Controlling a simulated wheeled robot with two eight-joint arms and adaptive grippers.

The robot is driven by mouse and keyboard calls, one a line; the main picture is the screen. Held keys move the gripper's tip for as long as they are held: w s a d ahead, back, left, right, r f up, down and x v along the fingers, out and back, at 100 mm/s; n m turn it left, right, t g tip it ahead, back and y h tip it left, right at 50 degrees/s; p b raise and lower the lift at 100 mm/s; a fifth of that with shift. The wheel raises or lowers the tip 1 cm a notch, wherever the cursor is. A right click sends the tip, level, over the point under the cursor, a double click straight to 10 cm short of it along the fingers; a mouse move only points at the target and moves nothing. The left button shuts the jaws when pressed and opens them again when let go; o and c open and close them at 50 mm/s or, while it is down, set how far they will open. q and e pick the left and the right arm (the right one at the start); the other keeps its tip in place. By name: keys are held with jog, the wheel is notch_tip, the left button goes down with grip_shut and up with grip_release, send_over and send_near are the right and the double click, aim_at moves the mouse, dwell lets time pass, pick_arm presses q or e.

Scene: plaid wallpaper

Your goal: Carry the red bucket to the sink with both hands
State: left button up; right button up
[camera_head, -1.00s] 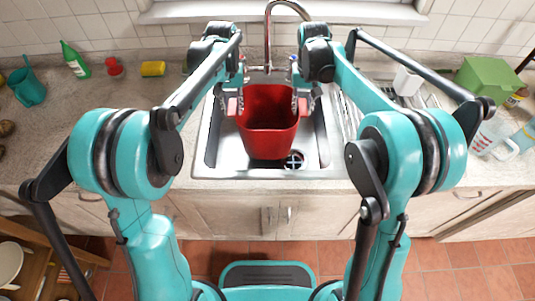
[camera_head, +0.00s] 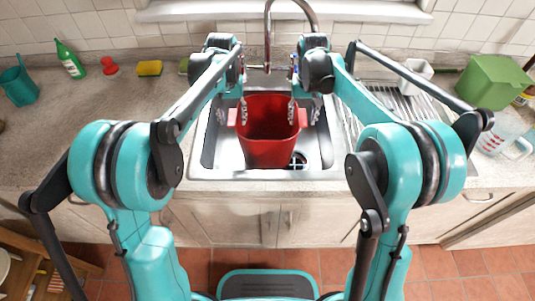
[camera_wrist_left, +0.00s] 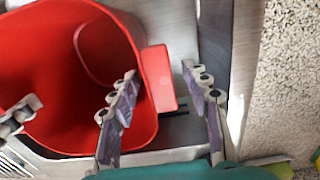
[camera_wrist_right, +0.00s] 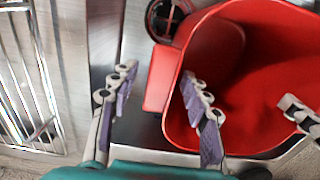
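The red bucket (camera_head: 268,140) stands upright in the steel sink basin (camera_head: 215,160), in front of the tap. Each side of its rim has a red tab. My left gripper (camera_head: 232,111) is open around the left tab; the left wrist view shows the tab (camera_wrist_left: 161,82) between the spread fingers, with gaps, one finger over the bucket's inside. My right gripper (camera_head: 302,111) is open around the right tab in the same way; the right wrist view shows that tab (camera_wrist_right: 161,78) between its fingers. The bucket's inside looks empty. Its underside is hidden.
The tap (camera_head: 268,30) rises behind the bucket. The drain (camera_head: 298,160) shows at its lower right. A dish rack (camera_head: 400,105) and green box (camera_head: 492,80) are right of the sink. A yellow sponge (camera_head: 149,68) and green bottle (camera_head: 69,60) stand left. The left counter front is clear.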

jog(key=shift+a, duration=0.1)
jog(key=shift+r, duration=0.3)
pick_arm(q)
notch_tip(320, 180, up, 12)
pick_arm(e)
notch_tip(320, 180, up, 11)
jog(key=shift+r, duration=0.2)
dwell(0.4)
